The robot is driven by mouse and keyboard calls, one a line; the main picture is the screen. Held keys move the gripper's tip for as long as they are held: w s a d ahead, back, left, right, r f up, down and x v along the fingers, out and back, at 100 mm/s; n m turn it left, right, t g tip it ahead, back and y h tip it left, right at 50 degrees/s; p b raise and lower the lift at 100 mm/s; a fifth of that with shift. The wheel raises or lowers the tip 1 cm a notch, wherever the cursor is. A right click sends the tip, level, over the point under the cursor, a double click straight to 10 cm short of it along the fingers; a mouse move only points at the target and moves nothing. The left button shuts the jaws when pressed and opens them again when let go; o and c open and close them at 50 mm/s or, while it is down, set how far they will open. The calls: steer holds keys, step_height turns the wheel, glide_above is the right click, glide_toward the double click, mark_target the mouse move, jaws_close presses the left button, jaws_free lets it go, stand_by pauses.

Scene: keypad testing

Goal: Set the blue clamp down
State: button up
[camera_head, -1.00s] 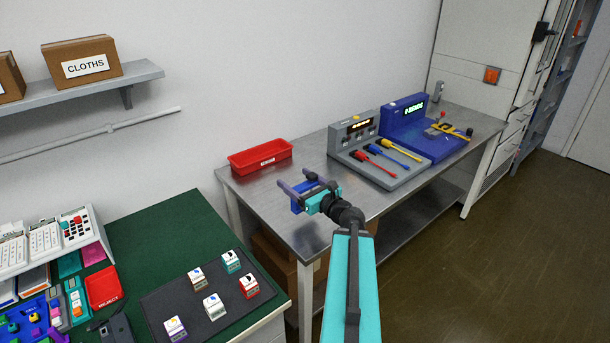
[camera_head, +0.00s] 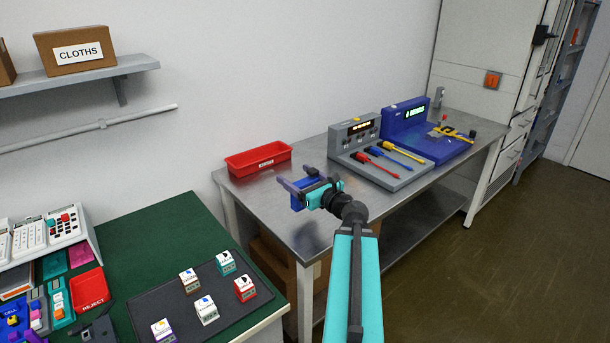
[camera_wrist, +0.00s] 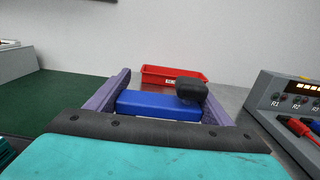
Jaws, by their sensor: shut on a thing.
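The blue clamp (camera_head: 308,190) is held between the purple fingers of my gripper (camera_head: 299,192), over the near left part of the metal table (camera_head: 290,223). In the wrist view the clamp (camera_wrist: 155,104) shows as a blue bar between the two fingers of my gripper (camera_wrist: 160,100), with a dark knob at its right end. My gripper is shut on it. Whether the clamp touches the table top or hangs just above it I cannot tell. Its underside is hidden.
A red tray (camera_head: 232,167) stands at the table's back left. A grey tool station (camera_head: 372,181) with screwdrivers and a blue station (camera_head: 440,151) stand to the right. The green bench (camera_head: 165,236) with small boxes is lower left. The table front is clear.

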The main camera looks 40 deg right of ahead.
steer(key=shift+f+b, duration=0.15)
steer(key=shift+b, duration=0.4)
steer(key=shift+w+d, duration=0.15)
steer(key=shift+d, duration=0.05)
steer(key=w+d+p, duration=0.1)
steer(key=w+d, duration=0.6)
steer(key=d, duration=0.3)
steer(key=shift+d+f+p, duration=0.35)
steer(key=shift+d+f, duration=0.05)
steer(key=shift+f, duration=0.05)
steer(key=shift+f, duration=0.1)
steer(key=shift+w+f, duration=0.1)
steer(key=shift+f, duration=1.55)
steer(key=shift+f, duration=0.2)
steer(key=o, duration=1.4)
steer(key=shift+c, duration=0.2)
steer(key=shift+r, duration=0.2)
steer(key=s, duration=0.4)
steer(key=s+a, duration=0.1)
steer(key=s, duration=0.3)
steer(key=s+b, duration=0.1)
steer(key=s, duration=0.3)
steer(key=shift+a, duration=0.2)
